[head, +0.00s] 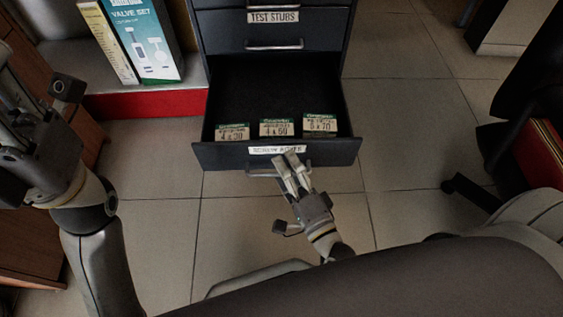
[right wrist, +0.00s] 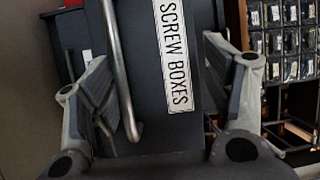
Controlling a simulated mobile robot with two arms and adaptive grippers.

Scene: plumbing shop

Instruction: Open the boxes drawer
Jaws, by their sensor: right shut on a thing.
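The boxes drawer (head: 340,152) is the lowest one in view of a dark cabinet and stands far out. Its front label (head: 262,150) reads SCREW BOXES, clear in the right wrist view (right wrist: 173,55). Three small green-and-tan boxes (head: 281,128) stand in a row inside near the front. My right gripper (head: 290,160) is at the drawer front, shut on the metal bar handle (head: 262,172). The handle (right wrist: 122,70) runs between its fingers in the right wrist view. My left gripper (head: 14,105) is at the left edge, away from the drawer; its fingers are unclear.
The TEST STUBS drawer (head: 225,35) above is shut. A valve set box (head: 143,42) stands on a shelf with a red edge (head: 140,104) at left. A dark chair-like thing (head: 530,110) is at right. Tiled floor (head: 410,150) is clear between.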

